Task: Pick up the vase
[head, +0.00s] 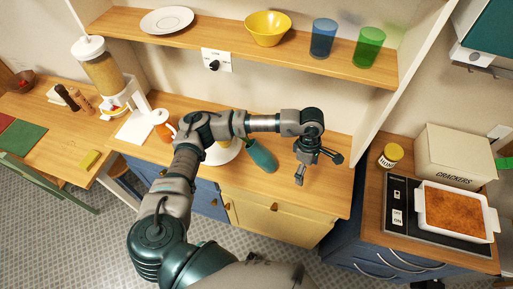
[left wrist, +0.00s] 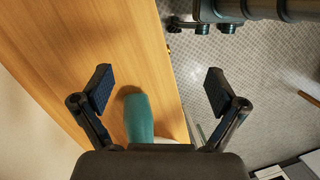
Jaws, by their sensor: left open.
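The vase appears to be the teal vessel (head: 263,157) on the wooden counter, beside a white plate and partly behind my left arm. It also shows in the left wrist view (left wrist: 138,116), low between the fingers, its lower part cut off by the gripper body. My right gripper is not in view.
A white plate (head: 232,153) is partly hidden by my left arm. A shelf (head: 210,38) with a bowl and glasses runs above. A baking dish (head: 455,228) sits on the right cooktop. The counter's right end is clear.

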